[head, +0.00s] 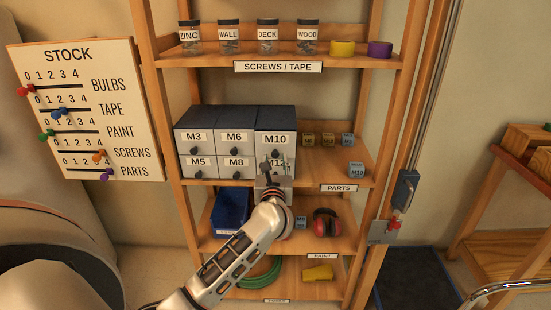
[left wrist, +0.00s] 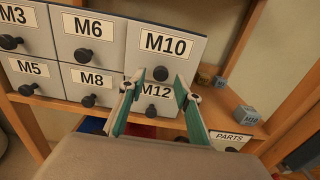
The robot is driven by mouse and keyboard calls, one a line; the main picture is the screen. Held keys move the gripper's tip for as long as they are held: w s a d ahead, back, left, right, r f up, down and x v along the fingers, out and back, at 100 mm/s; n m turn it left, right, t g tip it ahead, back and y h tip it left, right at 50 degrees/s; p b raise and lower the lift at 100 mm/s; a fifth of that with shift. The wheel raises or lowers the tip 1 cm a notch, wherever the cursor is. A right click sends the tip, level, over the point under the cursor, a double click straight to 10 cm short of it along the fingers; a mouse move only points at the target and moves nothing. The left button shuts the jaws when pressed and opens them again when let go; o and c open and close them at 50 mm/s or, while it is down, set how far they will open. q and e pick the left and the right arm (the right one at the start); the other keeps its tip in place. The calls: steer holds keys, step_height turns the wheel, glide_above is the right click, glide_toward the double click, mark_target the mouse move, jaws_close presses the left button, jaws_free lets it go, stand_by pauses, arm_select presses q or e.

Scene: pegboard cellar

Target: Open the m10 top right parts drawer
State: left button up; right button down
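The parts drawer unit shows in the head view with several labelled fronts. The M10 drawer (head: 283,150) is its top right one, beside M6 and above M12. In the left wrist view the M10 drawer (left wrist: 190,55) has a round black knob (left wrist: 160,73) below its label. I cannot tell whether its front stands slightly proud of M6. My left gripper (head: 267,172) reaches up in front of the M10 and M12 fronts. In the left wrist view its two green-sided fingers (left wrist: 158,88) are apart, with the knob showing between their tips, no contact visible. My right gripper is out of view.
The M12 drawer (left wrist: 157,103) is just below, partly hidden by the fingers. Small labelled blocks (head: 328,140) sit right of the unit on the same shelf. A shelf upright (head: 385,150) stands farther right. A blue bin (head: 229,210) and red ear muffs (head: 327,222) are below.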

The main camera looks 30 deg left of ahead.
arm_select(q)
steer(key=shift+x, duration=1.05)
steer(key=shift+c, duration=0.3)
jaws_close()
steer(key=shift+s, duration=0.1)
